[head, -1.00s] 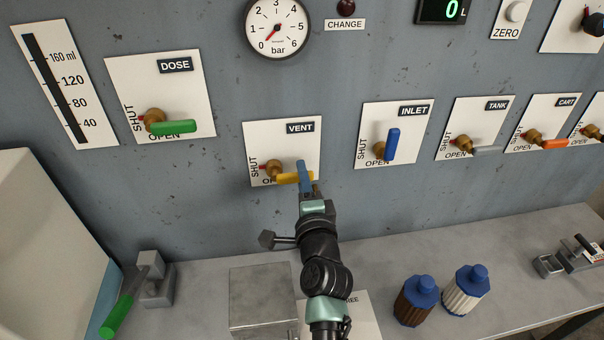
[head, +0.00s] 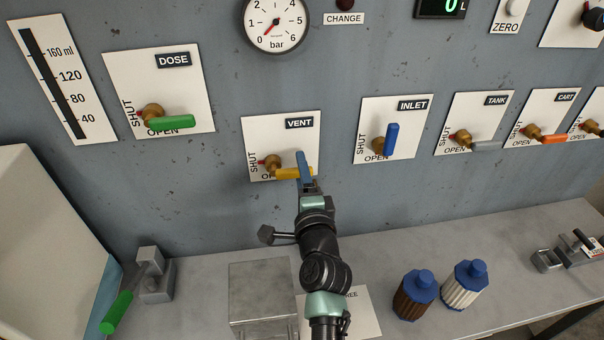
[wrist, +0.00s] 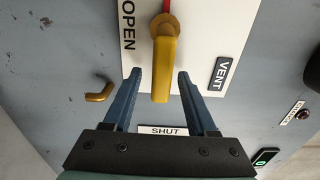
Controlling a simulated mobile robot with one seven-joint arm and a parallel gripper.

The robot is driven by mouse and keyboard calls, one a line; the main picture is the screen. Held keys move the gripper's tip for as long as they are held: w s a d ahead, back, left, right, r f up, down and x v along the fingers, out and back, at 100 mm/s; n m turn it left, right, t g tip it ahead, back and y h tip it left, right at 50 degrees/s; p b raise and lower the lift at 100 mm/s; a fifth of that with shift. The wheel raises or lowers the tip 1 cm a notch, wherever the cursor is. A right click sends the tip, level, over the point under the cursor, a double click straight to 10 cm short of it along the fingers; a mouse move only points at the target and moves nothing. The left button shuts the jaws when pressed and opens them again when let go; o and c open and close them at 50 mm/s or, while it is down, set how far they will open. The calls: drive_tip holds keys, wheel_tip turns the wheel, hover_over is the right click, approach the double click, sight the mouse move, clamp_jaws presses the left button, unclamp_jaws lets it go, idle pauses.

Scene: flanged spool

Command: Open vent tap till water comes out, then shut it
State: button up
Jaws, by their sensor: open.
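The vent tap's yellow handle (head: 287,173) points right in the head view, on the white plate marked VENT (head: 299,123). Its red pointer (head: 262,162) points left to SHUT. My gripper (head: 303,165) is at the handle's outer end. In the wrist view the handle (wrist: 164,72) lies between the two blue fingers of my open gripper (wrist: 160,82), with a gap on each side. A small bent brass-coloured spout (wrist: 99,93) is on the wall beside the plate. No water shows at it.
The inlet tap (head: 390,140) has its blue handle upright to the right. The dose tap's green handle (head: 171,123) is to the left. A grey metal block (head: 262,290) and two blue-capped bottles (head: 415,293) stand on the bench below. The pressure gauge (head: 276,24) reads near 0.

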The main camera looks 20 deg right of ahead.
drive_tip(key=shift+s, duration=0.15)
drive_tip(key=p+v, duration=0.1)
drive_tip(key=v, duration=1.1)
drive_tip(key=shift+s, duration=0.35)
drive_tip(key=shift+a, duration=0.1)
drive_tip(key=w+a+r+n+t+y, duration=0.15)
drive_tip(key=a+r+n, duration=0.25)
drive_tip(key=r, duration=0.5)
drive_tip(key=w+a+r+n+t+y, duration=0.1)
drive_tip(key=a+r+n+t, duration=0.15)
drive_tip(key=r, duration=0.65)
drive_tip(key=w+a+r+n+t+y, duration=0.1)
drive_tip(key=a+r+n, duration=0.35)
drive_tip(key=r, duration=0.35)
drive_tip(key=s+a+r+n+t, duration=0.1)
drive_tip(key=s+a+r+n, duration=0.1)
drive_tip(key=r, duration=0.5)
drive_tip(key=s+a+r+n+t+y, duration=0.1)
drive_tip(key=s+a+r+n+t, duration=0.1)
drive_tip(key=s+r+n, duration=0.3)
drive_tip(key=s+a+r+n+t, duration=0.2)
drive_tip(key=s+a+r+n, duration=0.1)
drive_tip(key=r, duration=0.6)
drive_tip(key=shift+s+a+r, duration=0.25)
drive_tip(key=shift+s+r, duration=0.05)
drive_tip(key=shift+s, duration=0.35)
drive_tip(key=shift+y, duration=0.25)
